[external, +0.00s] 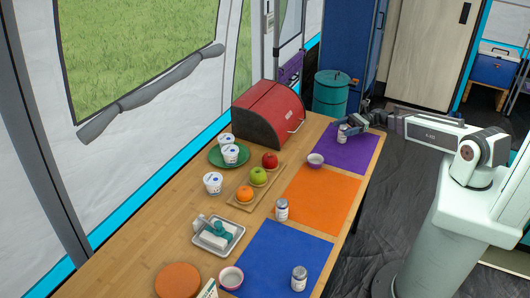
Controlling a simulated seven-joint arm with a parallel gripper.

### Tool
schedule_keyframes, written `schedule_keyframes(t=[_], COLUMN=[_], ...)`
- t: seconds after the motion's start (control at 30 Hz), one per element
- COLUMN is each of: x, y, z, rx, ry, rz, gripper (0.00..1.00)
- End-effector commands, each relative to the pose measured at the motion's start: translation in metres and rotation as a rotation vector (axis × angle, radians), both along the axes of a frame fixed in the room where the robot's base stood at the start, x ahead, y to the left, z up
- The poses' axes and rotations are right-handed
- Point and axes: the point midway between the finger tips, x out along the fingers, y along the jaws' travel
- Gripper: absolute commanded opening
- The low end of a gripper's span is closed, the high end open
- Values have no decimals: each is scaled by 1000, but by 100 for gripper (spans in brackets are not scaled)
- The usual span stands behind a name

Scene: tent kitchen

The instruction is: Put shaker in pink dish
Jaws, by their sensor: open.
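Three small shakers with pale lids show in the external view: one (342,134) on the purple mat, one (282,211) at the orange mat's left edge, and one (299,279) on the blue mat. My gripper (350,124) is open at the far end of the table, right beside the shaker on the purple mat. I cannot tell whether its fingers are around or touching that shaker. A small pink-rimmed dish (231,279) sits at the blue mat's near-left edge. A similar purple-tinged dish (315,160) sits at the purple mat's left edge.
A red bread box (269,114) stands at the table's far left. A wooden board (245,198) holds fruit, and white cups stand on and near a green plate (216,158). The orange mat (325,196) is mostly clear.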

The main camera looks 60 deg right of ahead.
Motion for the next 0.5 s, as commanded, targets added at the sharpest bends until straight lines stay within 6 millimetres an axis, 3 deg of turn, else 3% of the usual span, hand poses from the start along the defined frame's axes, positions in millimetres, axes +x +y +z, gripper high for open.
schedule_keyframes(t=[0.3,0.5], x=[3,3], y=[4,4], z=[0,0], rx=[0,0], ry=[0,0], rz=[-1,-1], gripper=[75,56])
